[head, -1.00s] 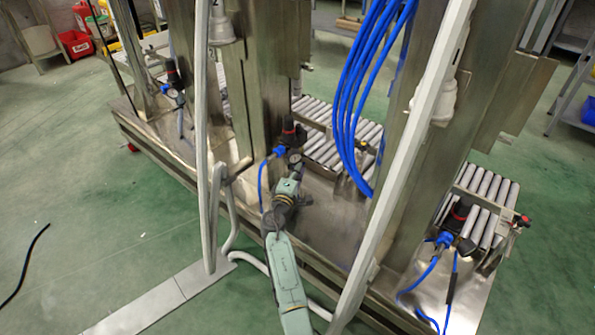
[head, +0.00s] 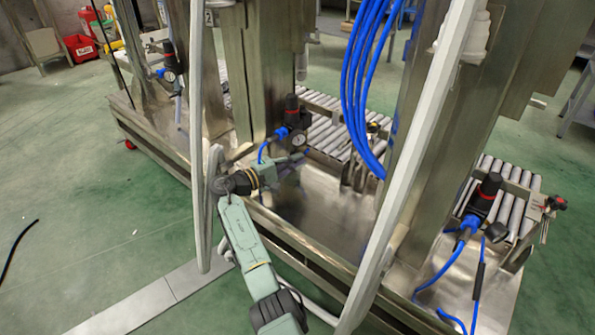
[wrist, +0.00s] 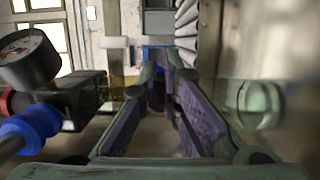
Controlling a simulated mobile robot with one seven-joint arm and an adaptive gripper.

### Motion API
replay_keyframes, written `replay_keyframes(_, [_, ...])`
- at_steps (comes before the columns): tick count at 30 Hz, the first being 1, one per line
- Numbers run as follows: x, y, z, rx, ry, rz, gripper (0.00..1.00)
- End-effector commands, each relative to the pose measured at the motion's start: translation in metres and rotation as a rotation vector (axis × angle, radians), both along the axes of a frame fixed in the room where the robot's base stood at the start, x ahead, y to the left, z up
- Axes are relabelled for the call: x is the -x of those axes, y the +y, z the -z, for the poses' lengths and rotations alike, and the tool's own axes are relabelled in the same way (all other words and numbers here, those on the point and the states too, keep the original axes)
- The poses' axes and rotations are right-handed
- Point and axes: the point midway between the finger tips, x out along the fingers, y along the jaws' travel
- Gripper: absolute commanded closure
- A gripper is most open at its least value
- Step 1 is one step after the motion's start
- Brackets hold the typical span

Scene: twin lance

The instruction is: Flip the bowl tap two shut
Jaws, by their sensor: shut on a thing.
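The second regulator (head: 291,112), black with a red ring, stands at the middle post with a blue fitting and a round gauge (head: 299,140). My gripper (head: 302,156) reaches in from the left just below the gauge. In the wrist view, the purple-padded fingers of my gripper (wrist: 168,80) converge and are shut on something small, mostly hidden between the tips. It appears to be the bowl tap, but its handle and its angle cannot be made out. The gauge (wrist: 28,55) and a blue fitting (wrist: 32,132) show at the left of the wrist view.
Blue hoses (head: 362,85) hang right of the gripper. A pale slanted bar (head: 420,150) and an upright pale tube (head: 197,150) flank my arm. Another regulator (head: 484,195) stands at the right. Rollers (head: 330,135) lie behind. Green floor at the left is open.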

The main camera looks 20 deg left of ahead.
Motion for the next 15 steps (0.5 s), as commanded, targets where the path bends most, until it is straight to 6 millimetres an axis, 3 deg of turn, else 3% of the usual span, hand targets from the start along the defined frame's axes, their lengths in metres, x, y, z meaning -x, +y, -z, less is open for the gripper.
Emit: replay_keyframes(15, [0.0013, 0.0029, -0.0004, -0.002, -0.001, 0.147, 1.0])
